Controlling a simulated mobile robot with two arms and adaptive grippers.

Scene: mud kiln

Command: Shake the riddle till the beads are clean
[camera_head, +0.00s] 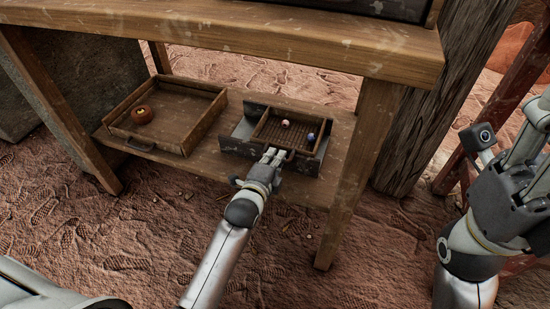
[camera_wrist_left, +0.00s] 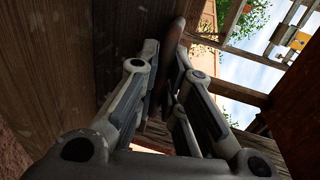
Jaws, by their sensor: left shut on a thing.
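The riddle (camera_head: 269,130), a wooden frame with a slatted bottom, sits in a grey box (camera_head: 313,163) on the lower shelf. A pale bead (camera_head: 285,123) and a bluish bead (camera_head: 311,136) lie in the riddle. My left gripper (camera_head: 273,156) reaches in from the front and is shut on the riddle's near side; the exact grip is small in the head view. In the left wrist view its fingers (camera_wrist_left: 165,80) close around a brown wooden bar (camera_wrist_left: 176,60). My right gripper (camera_head: 522,165) is at the right edge, away from the shelf; its fingertips are partly cut off.
A wooden tray (camera_head: 187,146) with a round orange-brown item (camera_head: 142,115) stands left on the shelf (camera_head: 215,165). The table top (camera_head: 240,38) overhangs the shelf, and table legs (camera_head: 360,170) flank it. Small bits lie on the sandy ground.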

